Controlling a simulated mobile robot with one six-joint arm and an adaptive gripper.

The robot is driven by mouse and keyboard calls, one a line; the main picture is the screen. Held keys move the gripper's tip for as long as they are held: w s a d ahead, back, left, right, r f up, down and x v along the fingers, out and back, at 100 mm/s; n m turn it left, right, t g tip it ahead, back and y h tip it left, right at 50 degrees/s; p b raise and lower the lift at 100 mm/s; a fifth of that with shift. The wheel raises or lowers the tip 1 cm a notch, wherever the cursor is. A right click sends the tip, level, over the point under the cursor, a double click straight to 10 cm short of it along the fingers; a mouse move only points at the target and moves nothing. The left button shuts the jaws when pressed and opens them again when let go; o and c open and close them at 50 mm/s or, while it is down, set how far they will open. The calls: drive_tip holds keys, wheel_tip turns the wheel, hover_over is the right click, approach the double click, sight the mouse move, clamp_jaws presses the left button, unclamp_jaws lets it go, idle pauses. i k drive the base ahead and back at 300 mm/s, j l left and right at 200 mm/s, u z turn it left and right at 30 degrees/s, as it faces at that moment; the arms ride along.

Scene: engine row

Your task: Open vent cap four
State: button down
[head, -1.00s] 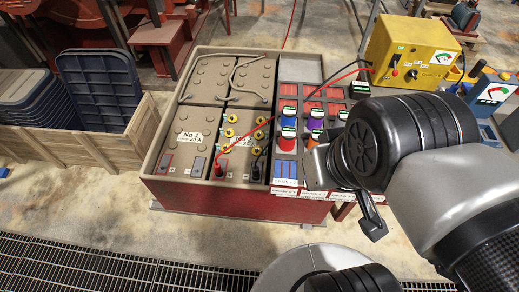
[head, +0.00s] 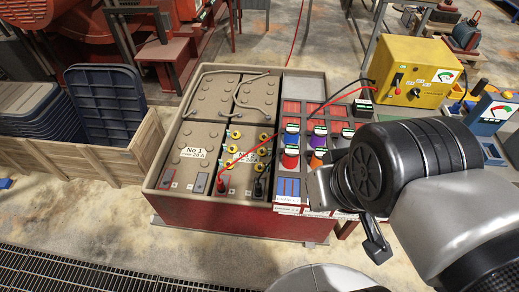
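Several yellow vent caps (head: 236,134) stand in two columns on the second battery (head: 238,188) in the red-sided crate. Which one is number four I cannot tell. A red cable clip and a black clip sit on this battery's front terminals, and the red cable crosses near the caps. My gripper (head: 345,212) is to the right of the caps, over the right side of the crate, apart from them. Its fingers are mostly hidden by my wrist, so its opening cannot be made out.
A tray of coloured bottles (head: 290,157) lies between the caps and my gripper. A yellow charger box (head: 405,70) stands at the back right, with cables running to the battery. A wooden crate (head: 100,160) with dark blue lids is on the left. A floor grating (head: 90,268) runs along the front.

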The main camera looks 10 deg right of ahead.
sight(261, 151)
drive_tip(key=i+j+z, duration=0.1)
drive_tip(key=j, duration=0.2)
drive_tip(key=i+j+z, duration=0.1)
drive_tip(key=j, duration=0.25)
drive_tip(key=i+j+z, duration=0.1)
drive_tip(key=i+j, duration=0.15)
drive_tip(key=i+j+z, duration=0.1)
drive_tip(key=j, duration=0.4)
drive_tip(key=i+j+z, duration=0.1)
drive_tip(key=j, duration=0.25)
drive_tip(key=i+l, duration=0.15)
drive_tip(key=i, duration=0.4)
